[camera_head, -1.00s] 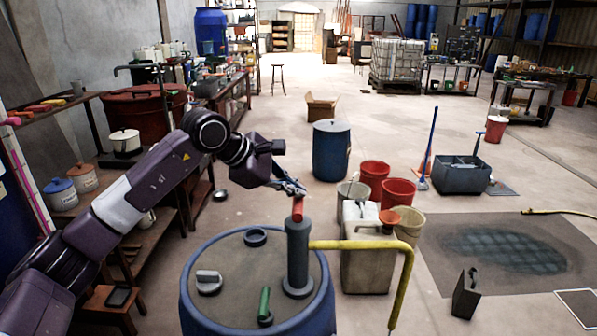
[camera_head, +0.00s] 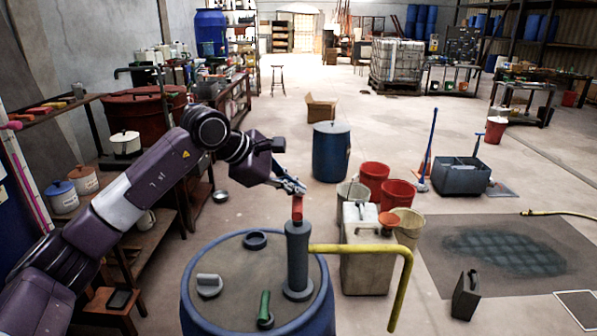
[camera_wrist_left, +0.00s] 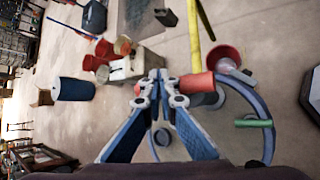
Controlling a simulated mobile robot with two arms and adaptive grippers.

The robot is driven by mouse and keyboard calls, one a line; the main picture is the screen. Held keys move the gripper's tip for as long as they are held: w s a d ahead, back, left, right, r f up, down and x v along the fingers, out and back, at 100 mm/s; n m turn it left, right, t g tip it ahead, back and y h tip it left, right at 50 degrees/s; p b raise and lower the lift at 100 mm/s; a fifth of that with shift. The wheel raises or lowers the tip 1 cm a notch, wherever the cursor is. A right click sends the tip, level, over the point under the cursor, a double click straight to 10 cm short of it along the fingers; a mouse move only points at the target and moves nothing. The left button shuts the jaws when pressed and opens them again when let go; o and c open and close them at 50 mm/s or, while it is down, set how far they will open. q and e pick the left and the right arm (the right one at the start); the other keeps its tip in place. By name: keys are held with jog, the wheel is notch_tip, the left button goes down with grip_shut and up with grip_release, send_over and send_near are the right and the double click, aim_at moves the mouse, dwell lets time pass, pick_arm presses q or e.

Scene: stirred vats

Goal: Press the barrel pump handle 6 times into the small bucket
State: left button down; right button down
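The barrel pump stands on the blue barrel (camera_head: 190,300). It has a grey body (camera_head: 297,255), a red handle (camera_head: 297,208) on top and a yellow spout pipe (camera_head: 360,247) reaching right and bending down. My left gripper (camera_head: 299,188) is at the handle's top. In the left wrist view its fingertips (camera_wrist_left: 157,77) meet, with nothing visible between them. The handle (camera_wrist_left: 196,83) lies beside them there; I cannot tell whether they touch. A red round container (camera_wrist_left: 222,56) near the barrel may be the small bucket. My right gripper is not in view.
A beige canister (camera_head: 367,260) and red buckets (camera_head: 398,192) stand behind the spout. A green handle (camera_head: 265,305) and grey cap (camera_head: 208,285) are on the barrel lid. A wooden bench with pots lies left.

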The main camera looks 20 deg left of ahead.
aim_at(296, 198)
pick_arm(q)
jog(key=shift+w+a+r+p, duration=0.1)
jog(key=shift+r+p, duration=1.5)
jog(key=shift+r, duration=0.9)
notch_tip(296, 198, up, 6)
jog(key=p, duration=0.4)
dwell(0.6)
